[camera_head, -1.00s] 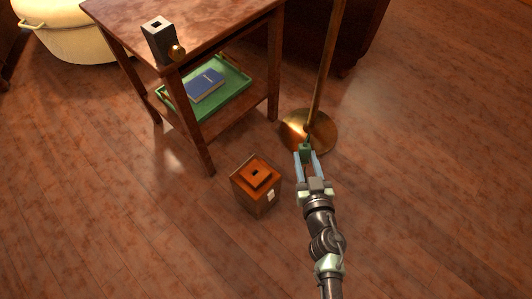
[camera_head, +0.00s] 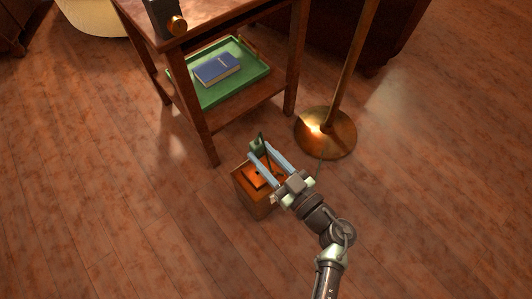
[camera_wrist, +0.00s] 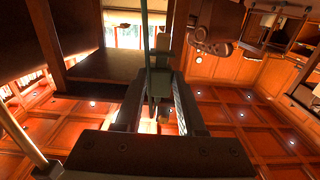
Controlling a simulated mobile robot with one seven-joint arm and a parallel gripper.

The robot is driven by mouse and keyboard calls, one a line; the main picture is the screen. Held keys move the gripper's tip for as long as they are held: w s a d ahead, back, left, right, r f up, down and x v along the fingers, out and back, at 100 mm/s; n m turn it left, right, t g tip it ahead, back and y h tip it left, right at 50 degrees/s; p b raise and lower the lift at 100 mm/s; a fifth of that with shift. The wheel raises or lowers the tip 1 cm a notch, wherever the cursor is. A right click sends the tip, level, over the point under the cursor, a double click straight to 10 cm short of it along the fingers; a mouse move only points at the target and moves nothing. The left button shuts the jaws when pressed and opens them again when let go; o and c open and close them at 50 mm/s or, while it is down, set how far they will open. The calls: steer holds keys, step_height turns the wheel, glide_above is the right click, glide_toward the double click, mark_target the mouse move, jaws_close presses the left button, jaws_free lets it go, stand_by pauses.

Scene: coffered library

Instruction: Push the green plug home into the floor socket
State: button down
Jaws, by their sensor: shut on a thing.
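The floor socket (camera_head: 258,205) is a small wooden box with a raised orange top, standing on the floor at the centre of the head view. Its slot is hidden or hard to make out behind my gripper. My gripper (camera_head: 262,149) is shut on the green plug (camera_head: 257,146), and its fingers pass across the top of the box in the picture. The plug shows beyond the fingertips with a thin dark cord rising from it. I cannot tell its height above the socket. In the wrist view the plug (camera_wrist: 161,75) lies between the fingers, with the cord crossing upward.
A wooden side table (camera_head: 212,143) stands behind the socket, one leg close by. A green tray (camera_head: 250,80) with a blue book (camera_head: 217,69) sits on its lower shelf. A brass floor lamp base (camera_head: 325,140) is to the right. The foreground floor is clear.

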steer(key=shift+d, duration=0.1)
steer(key=shift+f+b, duration=2.45)
steer(key=shift+f, duration=0.55)
steer(key=shift+f+b, duration=1.25)
steer(key=shift+f, duration=0.5)
steer(key=shift+c, duration=2.1)
jaws_free()
steer(key=shift+r, duration=0.1)
steer(key=shift+s, duration=0.1)
steer(key=p+v, duration=0.3)
steer(key=v, duration=1)
